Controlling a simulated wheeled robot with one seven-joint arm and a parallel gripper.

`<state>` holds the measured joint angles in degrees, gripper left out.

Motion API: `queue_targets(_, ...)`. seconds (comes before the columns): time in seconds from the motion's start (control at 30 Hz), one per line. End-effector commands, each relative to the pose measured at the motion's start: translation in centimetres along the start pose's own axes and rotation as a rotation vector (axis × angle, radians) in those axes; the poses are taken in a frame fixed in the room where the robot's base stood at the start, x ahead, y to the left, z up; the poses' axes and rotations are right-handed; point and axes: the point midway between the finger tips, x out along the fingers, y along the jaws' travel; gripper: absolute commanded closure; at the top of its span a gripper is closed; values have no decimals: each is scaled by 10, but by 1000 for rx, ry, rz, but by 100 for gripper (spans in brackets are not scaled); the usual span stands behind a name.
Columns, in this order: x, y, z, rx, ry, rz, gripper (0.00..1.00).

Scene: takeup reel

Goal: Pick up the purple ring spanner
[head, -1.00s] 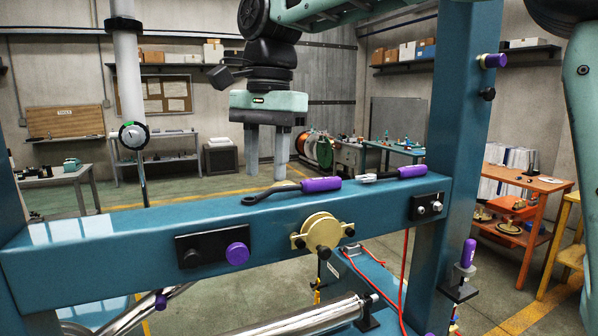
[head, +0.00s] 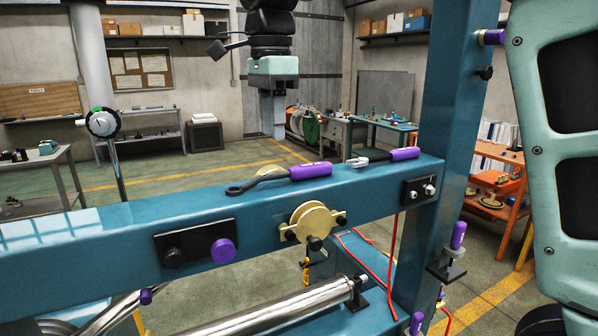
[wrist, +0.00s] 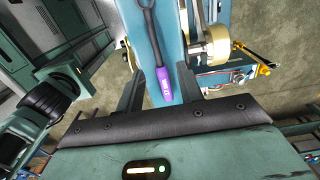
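The ring spanner (head: 262,181) lies on top of the blue beam, its dark ring end to the left and its purple handle to the right. In the wrist view its purple handle (wrist: 163,85) shows between my fingers, with the dark shaft running up the picture. My gripper (head: 273,137) is open and empty, above and apart from the spanner in the head view. In the wrist view its two fingers (wrist: 159,85) stand apart on either side of the handle. A second spanner with a purple handle and a bright open jaw (head: 385,157) lies to the right on the beam.
The blue beam (head: 110,225) crosses the view and meets an upright post (head: 450,110) at the right. A brass roller (head: 313,224) and a black plate with a purple knob (head: 222,250) are on its near face. The space above the beam is open.

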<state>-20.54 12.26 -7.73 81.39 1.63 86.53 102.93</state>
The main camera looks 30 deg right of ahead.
Motion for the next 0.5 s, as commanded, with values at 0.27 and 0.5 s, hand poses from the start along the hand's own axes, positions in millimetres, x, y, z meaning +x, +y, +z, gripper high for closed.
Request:
queue_targets(0.27,27,0,0,-1,0,-1,63)
queue_targets(0.5,49,6,0,-1,1,3,63)
